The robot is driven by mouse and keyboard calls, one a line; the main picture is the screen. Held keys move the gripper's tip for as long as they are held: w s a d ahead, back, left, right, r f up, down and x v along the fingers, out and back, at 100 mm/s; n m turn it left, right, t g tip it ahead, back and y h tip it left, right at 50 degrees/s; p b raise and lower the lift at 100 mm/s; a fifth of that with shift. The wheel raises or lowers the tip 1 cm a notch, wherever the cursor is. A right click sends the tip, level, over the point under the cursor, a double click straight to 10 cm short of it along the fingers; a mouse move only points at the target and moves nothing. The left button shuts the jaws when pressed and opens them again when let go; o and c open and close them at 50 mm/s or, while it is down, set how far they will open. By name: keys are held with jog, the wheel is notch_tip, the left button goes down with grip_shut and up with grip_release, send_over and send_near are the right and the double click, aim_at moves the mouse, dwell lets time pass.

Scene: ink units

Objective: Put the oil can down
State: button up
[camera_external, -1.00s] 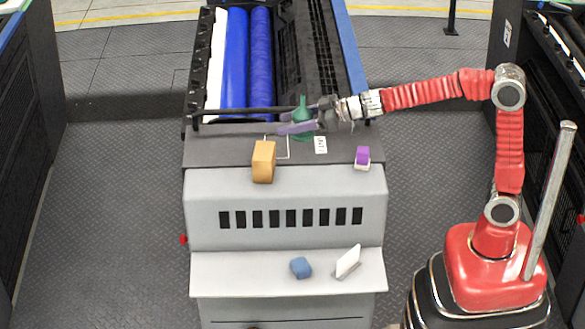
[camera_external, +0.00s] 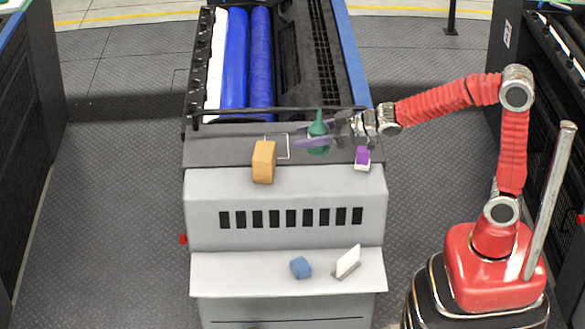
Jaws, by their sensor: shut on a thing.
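The oil can (camera_external: 318,128) is dark green with a thin upright spout. My gripper (camera_external: 318,138) reaches in from the right with its purple fingers shut around the can's body. The can looks upright, over the dark top of the grey machine (camera_external: 225,150), right of a white outlined square (camera_external: 283,147). The can and fingers hide the white label seen earlier. I cannot tell whether the can's base touches the surface.
An orange block (camera_external: 263,162) stands left of the can. A purple and white block (camera_external: 362,158) sits close by on the right, under my wrist. Blue rollers (camera_external: 236,60) lie behind a dark bar. A blue block (camera_external: 300,268) and a white card (camera_external: 348,261) are on the lower shelf.

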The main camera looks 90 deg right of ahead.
jog(key=shift+f, duration=3.05)
jog(key=shift+f, duration=1.9)
jog(key=o, duration=1.5)
jog(key=shift+f, duration=0.15)
jog(key=shift+v, duration=6.1)
